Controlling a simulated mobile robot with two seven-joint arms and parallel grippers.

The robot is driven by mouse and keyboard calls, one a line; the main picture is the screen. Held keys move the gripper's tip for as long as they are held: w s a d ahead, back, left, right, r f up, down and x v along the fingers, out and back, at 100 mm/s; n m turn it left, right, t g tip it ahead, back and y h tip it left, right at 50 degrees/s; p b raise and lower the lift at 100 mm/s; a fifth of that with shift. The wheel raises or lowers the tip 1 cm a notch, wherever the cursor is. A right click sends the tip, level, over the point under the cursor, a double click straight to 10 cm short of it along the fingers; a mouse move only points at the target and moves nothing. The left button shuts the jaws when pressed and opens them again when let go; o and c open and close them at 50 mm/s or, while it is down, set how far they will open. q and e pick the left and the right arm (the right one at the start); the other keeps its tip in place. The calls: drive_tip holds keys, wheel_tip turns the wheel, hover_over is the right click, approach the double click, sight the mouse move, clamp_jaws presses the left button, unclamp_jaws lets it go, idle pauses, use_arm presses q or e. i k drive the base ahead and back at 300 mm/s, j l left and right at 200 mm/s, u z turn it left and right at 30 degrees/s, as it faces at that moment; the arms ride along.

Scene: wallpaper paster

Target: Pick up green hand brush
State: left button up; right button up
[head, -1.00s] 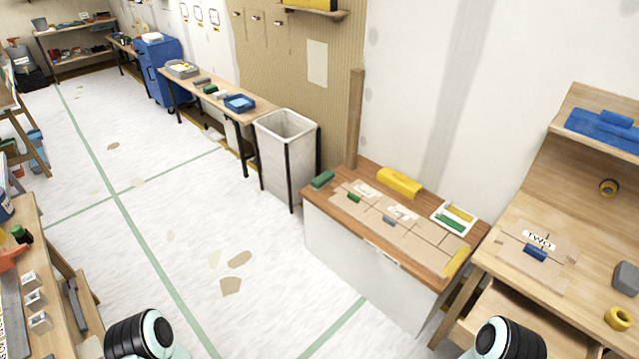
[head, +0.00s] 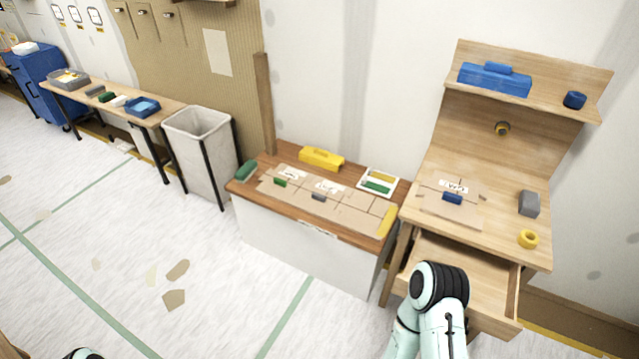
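A long green thing (head: 246,170), which looks like the hand brush, lies at the left end of the wooden top of the white cabinet (head: 300,254). It is too small for its bristles to be made out. Other green things are a small piece (head: 279,182) on the cardboard sheet and one (head: 376,187) in a white tray. Part of my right arm shows at the lower right, in front of the drawer of the wooden desk. Only a bit of my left arm shows at the bottom left edge. Neither gripper is in view.
A yellow box (head: 321,159) and a cardboard sheet (head: 345,212) lie on the cabinet top. A pale bin (head: 199,122) stands to its left. The wooden desk (head: 500,222) with a drawer (head: 466,272) stands to its right.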

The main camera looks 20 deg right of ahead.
sight(246, 172)
drive_tip(key=i+j, duration=0.2)
drive_tip(key=i, duration=0.2)
drive_tip(key=i+j, duration=0.2)
drive_tip(key=i, duration=0.25)
drive_tip(key=i+j, duration=0.2)
drive_tip(key=i, duration=0.2)
drive_tip(key=i+j+u, duration=0.1)
drive_tip(key=i, duration=1.75)
drive_tip(key=j+u, duration=0.05)
drive_tip(key=j, duration=0.1)
